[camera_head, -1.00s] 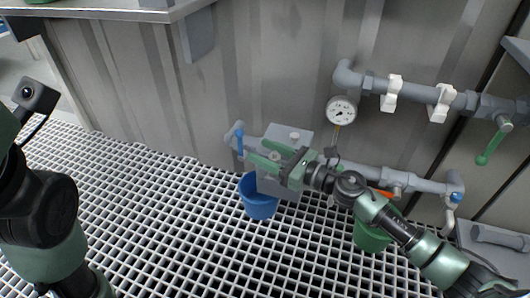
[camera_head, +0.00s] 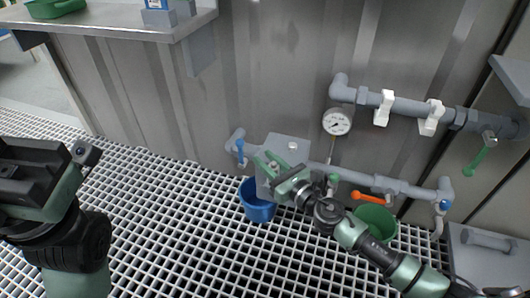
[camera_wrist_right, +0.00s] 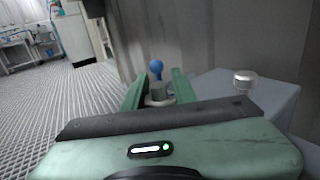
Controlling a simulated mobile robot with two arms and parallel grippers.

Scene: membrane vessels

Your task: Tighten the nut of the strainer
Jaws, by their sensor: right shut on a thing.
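My right gripper (camera_head: 268,165) reaches in from the lower right to the lower pipe, beside a grey box-like block (camera_head: 287,143) with a round knob on top. In the right wrist view its two green fingers (camera_wrist_right: 159,92) are shut on a grey nut (camera_wrist_right: 160,91). The blue valve handle (camera_wrist_right: 156,69) stands just beyond the nut; it also shows in the head view (camera_head: 240,150). The fingers and block hide most of the strainer body and the nut in the head view. My left gripper (camera_head: 35,175) is at the left edge, away from the pipes; its fingertips are not visible.
A blue bucket (camera_head: 257,208) stands under the block, and a green bucket (camera_head: 380,221) under the pipe farther right. A pressure gauge (camera_head: 337,122), an orange lever (camera_head: 369,197) and a green lever (camera_head: 480,156) are near. The grating floor (camera_head: 180,220) is clear on the left.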

